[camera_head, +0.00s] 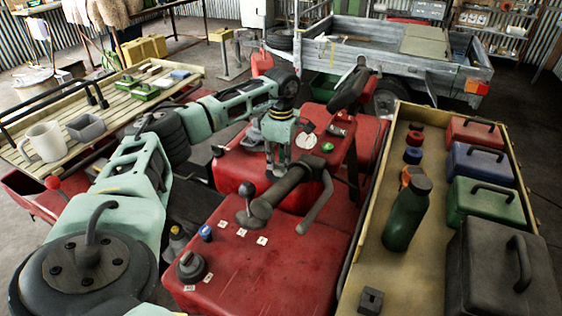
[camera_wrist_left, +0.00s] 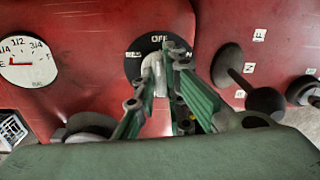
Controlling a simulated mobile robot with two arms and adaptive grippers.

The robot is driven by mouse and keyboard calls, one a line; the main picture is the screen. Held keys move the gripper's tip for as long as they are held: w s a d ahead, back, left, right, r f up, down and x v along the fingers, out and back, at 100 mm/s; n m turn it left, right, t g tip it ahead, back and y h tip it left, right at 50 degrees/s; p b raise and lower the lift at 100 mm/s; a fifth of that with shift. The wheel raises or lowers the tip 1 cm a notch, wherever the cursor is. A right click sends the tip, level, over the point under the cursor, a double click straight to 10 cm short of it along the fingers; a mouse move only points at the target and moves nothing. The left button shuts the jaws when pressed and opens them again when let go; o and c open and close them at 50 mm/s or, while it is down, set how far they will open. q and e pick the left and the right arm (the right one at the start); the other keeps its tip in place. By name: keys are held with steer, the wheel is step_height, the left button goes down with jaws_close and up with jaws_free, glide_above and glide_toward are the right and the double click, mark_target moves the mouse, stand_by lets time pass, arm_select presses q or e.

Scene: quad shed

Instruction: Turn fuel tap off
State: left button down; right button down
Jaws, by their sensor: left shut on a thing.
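The fuel tap shows in the left wrist view as a black round plate (camera_wrist_left: 136,64) on a red panel. "OFF" is printed at the plate's top, with partly covered lettering at its sides. A pale grey lever (camera_wrist_left: 155,72) stands out at the plate's middle. My left gripper (camera_wrist_left: 160,88) has its green fingers on both sides of the lever, shut on it. In the head view my left gripper (camera_head: 279,160) points down at the red quad body, behind the handlebar; it hides the tap there. My right gripper is not in view.
A fuel gauge (camera_wrist_left: 24,62) is left of the tap; a black gear knob (camera_wrist_left: 262,100) is to its right. The dark handlebar (camera_head: 283,190) is close in front of my left gripper. A tray (camera_head: 375,262) with a green bottle (camera_head: 404,222) and toolboxes stands at the right.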

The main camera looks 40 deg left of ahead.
mark_target(281, 164)
arm_select(q)
steer(key=shift+w+r+m, duration=0.1)
steer(key=shift+r+m, duration=0.05)
steer(key=shift+m, duration=0.45)
steer(key=c, duration=1.8)
jaws_free()
step_height(281, 164, up, 12)
steer(key=shift+f, duration=0.1)
